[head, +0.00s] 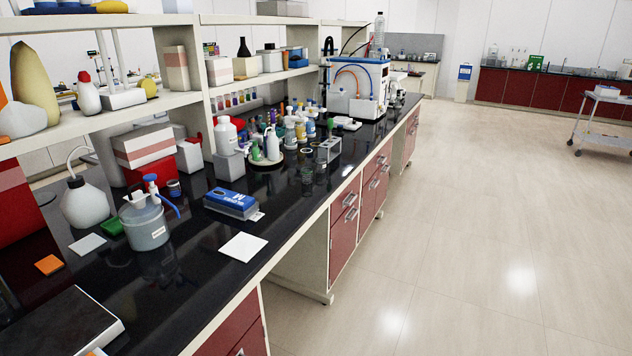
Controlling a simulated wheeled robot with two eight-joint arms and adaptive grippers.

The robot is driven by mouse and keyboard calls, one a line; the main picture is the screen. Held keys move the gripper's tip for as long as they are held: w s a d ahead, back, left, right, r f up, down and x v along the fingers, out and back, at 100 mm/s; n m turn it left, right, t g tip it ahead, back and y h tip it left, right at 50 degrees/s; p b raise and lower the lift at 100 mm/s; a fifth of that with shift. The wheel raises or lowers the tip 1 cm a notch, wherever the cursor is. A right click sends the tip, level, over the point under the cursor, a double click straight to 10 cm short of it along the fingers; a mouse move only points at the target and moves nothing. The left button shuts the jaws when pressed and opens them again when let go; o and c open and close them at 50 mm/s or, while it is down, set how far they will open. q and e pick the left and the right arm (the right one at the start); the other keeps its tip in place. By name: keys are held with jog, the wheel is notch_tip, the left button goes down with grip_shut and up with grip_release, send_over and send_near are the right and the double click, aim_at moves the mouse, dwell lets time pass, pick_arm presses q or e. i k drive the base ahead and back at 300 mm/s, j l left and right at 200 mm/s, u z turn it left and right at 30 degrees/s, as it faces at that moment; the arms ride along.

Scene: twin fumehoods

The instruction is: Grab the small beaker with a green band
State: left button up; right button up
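I cannot clearly make out a small beaker with a green band in the head view. Several small bottles and vessels stand crowded on the black bench top (205,262), around a round tray (266,164). Some of them show green, blue and yellow parts, but they are too small to tell apart. Neither of my grippers is in view.
A large clear bottle with a blue pump (148,228), a white wash bottle (85,203), a blue box (231,203) and a white sheet (243,247) are on the near bench. Shelves (160,103) rise behind it. The tiled floor (470,220) at right is open; a cart (603,120) stands far right.

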aim_at(307, 176)
jog(key=i+l+u, duration=0.1)
jog(key=u, duration=0.4)
jog(key=i+l+u, duration=0.55)
jog(key=l+u, duration=0.15)
jog(key=i+l, duration=0.2)
jog(key=l, duration=0.15)
jog(key=i+l+u, duration=0.1)
jog(key=l, duration=0.25)
jog(key=i+l, duration=0.2)
jog(key=l, duration=0.15)
jog(key=i+l+u, duration=0.1)
jog(key=l, duration=0.3)
jog(key=i+l, duration=0.25)
jog(key=i+l+u, duration=0.1)
jog(key=l, duration=0.4)
